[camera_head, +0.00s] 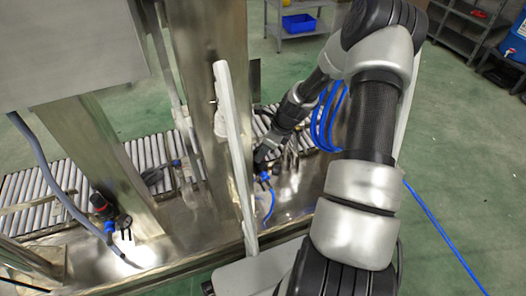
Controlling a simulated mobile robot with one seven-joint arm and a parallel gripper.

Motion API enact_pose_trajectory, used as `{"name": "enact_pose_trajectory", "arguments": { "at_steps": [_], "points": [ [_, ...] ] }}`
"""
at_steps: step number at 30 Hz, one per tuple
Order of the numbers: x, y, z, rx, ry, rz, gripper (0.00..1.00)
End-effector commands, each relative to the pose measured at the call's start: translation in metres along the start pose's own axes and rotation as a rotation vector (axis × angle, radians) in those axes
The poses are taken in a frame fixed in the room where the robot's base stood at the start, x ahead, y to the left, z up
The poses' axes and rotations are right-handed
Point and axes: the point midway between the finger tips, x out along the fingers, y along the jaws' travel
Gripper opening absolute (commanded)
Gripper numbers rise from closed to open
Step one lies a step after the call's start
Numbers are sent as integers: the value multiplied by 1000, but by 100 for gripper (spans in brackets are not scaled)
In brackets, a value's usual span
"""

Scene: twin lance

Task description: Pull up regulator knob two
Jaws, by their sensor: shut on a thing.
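My gripper (262,158) is at the end of my arm, low beside the metal post in the middle of the picture. It is shut on the knob of the right-hand regulator, which the fingers mostly hide. Blue fittings (265,177) of this regulator show just below the fingers. I cannot tell how high the held knob sits.
A metal post (211,75) and an upright light-grey bar (232,150) stand close left of my gripper. A roller conveyor (40,190) runs behind. Coiled blue hose (326,122) hangs near my arm. A blue bin (299,23) sits on a far shelf.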

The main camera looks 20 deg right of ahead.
Motion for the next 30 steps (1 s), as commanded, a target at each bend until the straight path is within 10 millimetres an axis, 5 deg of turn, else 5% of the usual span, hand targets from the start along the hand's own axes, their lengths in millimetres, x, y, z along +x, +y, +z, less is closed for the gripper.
{"name": "enact_pose_trajectory", "arguments": {
  "at_steps": [9, 10, 13, 23, 30],
  "points": [
    [-9, -1, 3, -1, 0, -1, 0],
    [-9, -1, 3, -1, 0, -1, 31],
    [-9, -1, 4, -1, 0, -2, 48],
    [-10, 0, 3, 0, 0, -1, 49],
    [-45, -1, 4, 0, 1, -4, 49]
  ]
}}
